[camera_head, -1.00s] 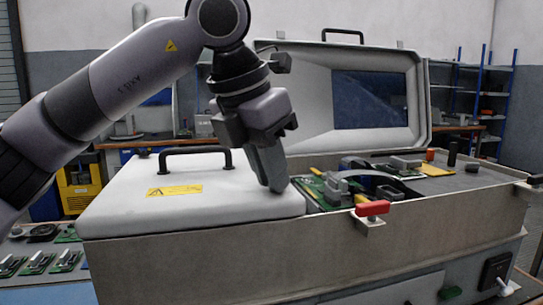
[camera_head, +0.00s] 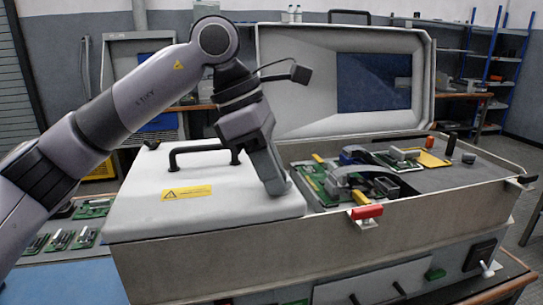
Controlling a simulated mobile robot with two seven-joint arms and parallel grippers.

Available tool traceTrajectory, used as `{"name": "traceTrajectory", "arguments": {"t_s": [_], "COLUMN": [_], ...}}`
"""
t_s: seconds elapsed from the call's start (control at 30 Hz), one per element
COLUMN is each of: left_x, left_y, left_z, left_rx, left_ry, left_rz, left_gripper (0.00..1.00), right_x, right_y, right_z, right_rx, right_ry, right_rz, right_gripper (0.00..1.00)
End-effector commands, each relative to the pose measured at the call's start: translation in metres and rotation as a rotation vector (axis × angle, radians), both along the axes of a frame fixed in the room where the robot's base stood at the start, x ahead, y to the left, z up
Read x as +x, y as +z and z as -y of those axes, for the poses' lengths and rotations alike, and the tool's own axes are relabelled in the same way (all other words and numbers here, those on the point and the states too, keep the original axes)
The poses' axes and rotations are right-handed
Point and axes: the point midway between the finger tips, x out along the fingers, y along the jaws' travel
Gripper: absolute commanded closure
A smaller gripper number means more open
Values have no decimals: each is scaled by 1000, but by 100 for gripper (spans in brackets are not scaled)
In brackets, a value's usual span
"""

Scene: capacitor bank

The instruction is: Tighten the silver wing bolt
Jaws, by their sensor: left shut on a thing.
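My left gripper (camera_head: 274,190) reaches down from the left, its fingertips at the right end of the white lid (camera_head: 140,210) of the large grey case (camera_head: 240,262). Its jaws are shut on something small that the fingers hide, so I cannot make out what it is. I cannot clearly see a silver wing bolt. A small pale wing-shaped part (camera_head: 489,268) shows on the case's lower right front, well away from the gripper. My right gripper is not in view.
A black handle (camera_head: 203,150) stands on the lid. Green circuit boards (camera_head: 322,185) lie in the open bay to the right. A red-handled clamp (camera_head: 366,212) sits on the front rim. The raised cover (camera_head: 300,95) stands behind. Loose boards (camera_head: 60,240) lie at left.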

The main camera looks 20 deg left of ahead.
Motion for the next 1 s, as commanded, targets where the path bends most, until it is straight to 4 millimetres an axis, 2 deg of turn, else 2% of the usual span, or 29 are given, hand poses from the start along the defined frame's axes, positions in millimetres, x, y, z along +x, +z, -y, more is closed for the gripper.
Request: {"name": "traceTrajectory", "arguments": {"t_s": [0.03,0.3,0.87,0.9,0.93,1.0], "left_x": [3,4,4,4,4,4], "left_y": [8,6,5,5,5,4], "left_z": [0,-1,-1,-1,-1,-1], "left_rx": [-10,-8,-7,-6,-6,-5], "left_ry": [-23,-126,-157,-157,-157,-157], "left_rz": [13,16,18,18,18,14], "left_gripper": [100,100,100,69,61,61], "right_x": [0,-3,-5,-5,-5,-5], "right_y": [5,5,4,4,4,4], "right_z": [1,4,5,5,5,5], "right_rx": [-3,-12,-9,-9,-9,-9], "right_ry": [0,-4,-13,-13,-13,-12], "right_rz": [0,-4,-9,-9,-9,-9], "right_gripper": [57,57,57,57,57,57]}}
